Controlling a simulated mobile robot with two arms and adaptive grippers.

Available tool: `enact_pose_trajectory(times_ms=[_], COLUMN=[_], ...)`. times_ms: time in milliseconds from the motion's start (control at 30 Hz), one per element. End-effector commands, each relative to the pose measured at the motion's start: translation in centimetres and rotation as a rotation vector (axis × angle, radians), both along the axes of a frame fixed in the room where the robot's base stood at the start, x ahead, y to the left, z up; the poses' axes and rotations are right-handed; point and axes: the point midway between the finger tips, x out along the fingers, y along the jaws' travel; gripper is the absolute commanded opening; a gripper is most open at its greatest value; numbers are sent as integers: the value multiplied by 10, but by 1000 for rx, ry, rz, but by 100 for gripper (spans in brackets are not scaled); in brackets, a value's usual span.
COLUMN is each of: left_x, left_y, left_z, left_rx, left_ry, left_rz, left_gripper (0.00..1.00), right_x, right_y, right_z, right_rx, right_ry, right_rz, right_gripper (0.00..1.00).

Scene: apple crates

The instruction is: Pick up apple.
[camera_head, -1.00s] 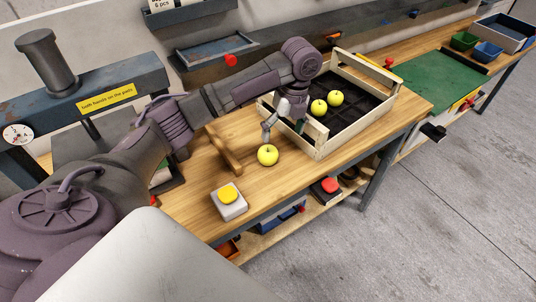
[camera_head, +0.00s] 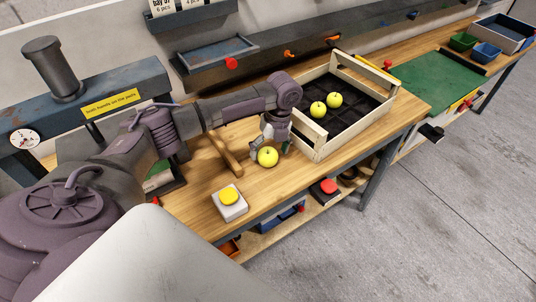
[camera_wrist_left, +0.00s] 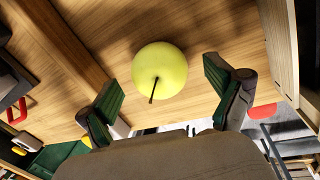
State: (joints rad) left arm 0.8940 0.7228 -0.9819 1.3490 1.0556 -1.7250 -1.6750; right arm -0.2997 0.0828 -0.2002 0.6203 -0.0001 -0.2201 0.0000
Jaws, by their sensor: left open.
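A yellow-green apple (camera_head: 268,157) rests on the wooden workbench, left of the crate. My left gripper (camera_head: 269,146) is right behind this apple in the head view, pointing down at it. In the left wrist view the apple (camera_wrist_left: 160,70) lies ahead of and between the two open green-padded fingers (camera_wrist_left: 165,95), with its stem towards me. Neither finger appears closed on it. Two more yellow-green apples, one on the left (camera_head: 318,109) and one on the right (camera_head: 334,99), lie in the wooden crate (camera_head: 345,139). My right gripper is not in view.
A wooden bar (camera_head: 226,153) lies left of the apple. A grey box with a yellow button (camera_head: 229,196) sits nearer the bench's front. A dark press with a gauge (camera_head: 24,137) stands at the left. A green mat (camera_head: 440,80) lies farther right.

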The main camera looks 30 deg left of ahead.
Motion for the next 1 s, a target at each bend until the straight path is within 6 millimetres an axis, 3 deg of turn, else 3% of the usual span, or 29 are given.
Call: enact_pose_trajectory(times_ms=[200,433,833,1000], left_x=[-4,-3,-3,-3], left_y=[2,2,2,2], left_z=[-21,-23,-22,-22], left_rx=[1,1,1,1], left_ry=[-1,-2,-2,-3], left_rz=[0,-1,-1,0], left_gripper=[92,92,25,24], right_x=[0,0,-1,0], right_y=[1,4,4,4], right_z=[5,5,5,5], right_rx=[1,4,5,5], right_ry=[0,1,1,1], right_rz=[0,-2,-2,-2], right_gripper=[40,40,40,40])
